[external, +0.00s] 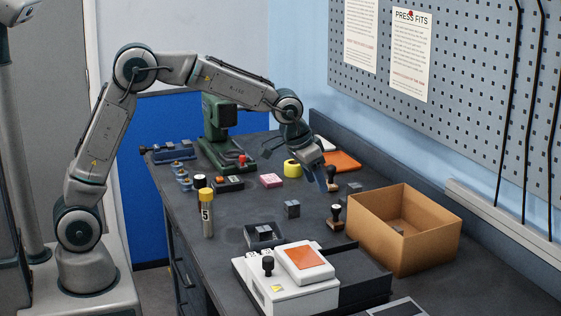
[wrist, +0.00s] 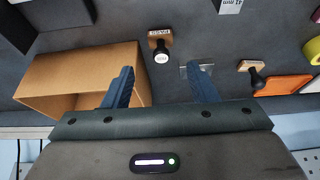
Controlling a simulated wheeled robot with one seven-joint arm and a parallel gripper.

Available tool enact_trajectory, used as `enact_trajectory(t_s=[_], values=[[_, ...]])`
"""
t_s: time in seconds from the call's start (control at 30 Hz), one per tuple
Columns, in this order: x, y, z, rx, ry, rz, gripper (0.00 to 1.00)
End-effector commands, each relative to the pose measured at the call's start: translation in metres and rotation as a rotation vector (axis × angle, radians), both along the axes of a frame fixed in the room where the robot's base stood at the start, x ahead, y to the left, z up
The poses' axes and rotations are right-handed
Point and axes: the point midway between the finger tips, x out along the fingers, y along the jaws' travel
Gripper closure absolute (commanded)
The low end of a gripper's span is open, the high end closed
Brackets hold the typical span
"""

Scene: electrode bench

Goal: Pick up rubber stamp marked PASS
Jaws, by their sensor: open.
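A rubber stamp with a dark handle and wooden base (external: 335,217) stands upright on the bench beside the cardboard box. In the wrist view the same stamp (wrist: 161,49) shows a white round top and a small upside-down label that seems to read PASS. A second stamp (wrist: 256,75) stands to the right; its marking is not legible. My gripper (wrist: 162,86) is open and empty, its blue fingers apart, with the first stamp beyond the gap between them. In the external view my gripper (external: 321,178) points down, farther back than the first stamp, and partly hides the second.
The open cardboard box (wrist: 75,68) stands close by the left finger. A grey metal block (external: 355,187) lies near the right finger in the wrist view. An orange pad (external: 342,160) and yellow tape roll (external: 292,168) lie farther back. The pegboard wall (external: 460,100) bounds the right.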

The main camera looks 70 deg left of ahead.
Motion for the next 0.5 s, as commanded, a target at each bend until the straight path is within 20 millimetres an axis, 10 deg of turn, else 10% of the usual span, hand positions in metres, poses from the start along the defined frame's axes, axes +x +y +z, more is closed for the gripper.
enact_trajectory(t_s=[0.5], values=[[0.03, 0.001, -0.073, 0.0, 0.002, 0.001, 0.47]])
